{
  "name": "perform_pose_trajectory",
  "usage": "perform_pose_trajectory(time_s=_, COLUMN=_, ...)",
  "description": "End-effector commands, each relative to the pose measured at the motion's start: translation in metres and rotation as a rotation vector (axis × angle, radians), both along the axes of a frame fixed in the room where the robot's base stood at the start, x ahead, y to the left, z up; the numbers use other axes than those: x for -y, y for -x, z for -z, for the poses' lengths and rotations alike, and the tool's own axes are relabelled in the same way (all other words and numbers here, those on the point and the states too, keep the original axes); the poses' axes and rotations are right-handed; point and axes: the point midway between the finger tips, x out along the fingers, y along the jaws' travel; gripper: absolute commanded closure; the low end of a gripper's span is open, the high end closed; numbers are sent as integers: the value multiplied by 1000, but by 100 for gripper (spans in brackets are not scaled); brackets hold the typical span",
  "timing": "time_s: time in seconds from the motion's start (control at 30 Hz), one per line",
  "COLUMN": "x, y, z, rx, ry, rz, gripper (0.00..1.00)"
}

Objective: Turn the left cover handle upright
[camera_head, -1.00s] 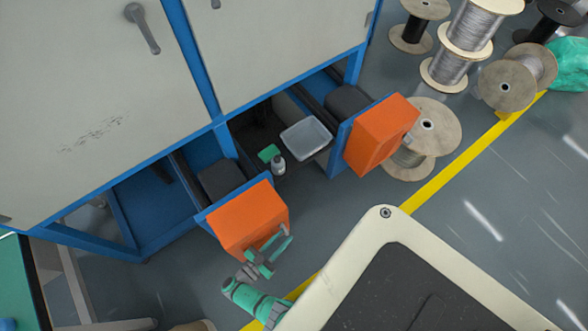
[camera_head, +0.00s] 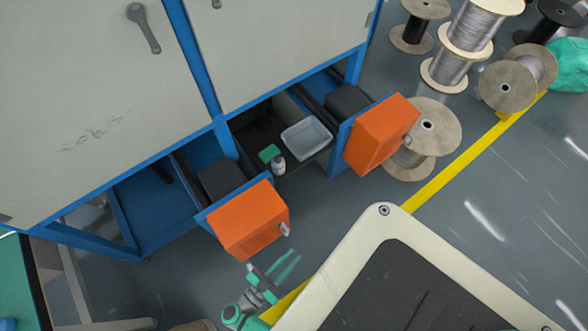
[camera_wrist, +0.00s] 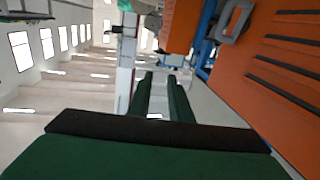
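The left orange cover (camera_head: 248,222) sticks out from the blue frame at the lower middle of the head view. A small grey handle (camera_head: 285,229) sits at its right side. In the wrist view, a grey loop-shaped handle (camera_wrist: 234,20) shows at the upper right, beside a large orange surface (camera_wrist: 270,85). My gripper (camera_head: 292,259) is just below the left cover, apart from the handle. In the wrist view its two dark green fingers (camera_wrist: 161,80) are parted, with nothing between them. The handle's exact angle is hard to tell.
A right orange cover (camera_head: 380,135) stands up and to the right. Between the covers are a clear bin (camera_head: 306,138) and a small bottle (camera_head: 278,165). Grey door handles (camera_head: 143,27) sit on the cabinet above. Cable spools (camera_head: 425,140) stand at the right.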

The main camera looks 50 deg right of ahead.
Motion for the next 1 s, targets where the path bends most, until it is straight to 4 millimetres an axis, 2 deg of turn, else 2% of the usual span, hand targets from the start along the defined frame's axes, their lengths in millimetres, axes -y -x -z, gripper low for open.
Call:
perform_pose_trajectory(time_s=0.1, x=-10, y=17, z=-8, rx=-1, ry=-1, rz=-2, gripper=82)
perform_pose_trajectory(time_s=0.3, x=-19, y=33, z=-16, rx=-1, ry=0, rz=-5, gripper=82)
perform_pose_trajectory(time_s=0.67, x=-21, y=36, z=-18, rx=-1, ry=0, rz=-5, gripper=82)
perform_pose_trajectory(time_s=0.73, x=-21, y=37, z=-18, rx=-4, ry=-3, rz=-5, gripper=70)
perform_pose_trajectory(time_s=0.87, x=-20, y=43, z=-6, rx=-64, ry=-75, rz=-19, gripper=70)
perform_pose_trajectory(time_s=1.0, x=-23, y=62, z=30, rx=-243, ry=-302, rz=-94, gripper=70)
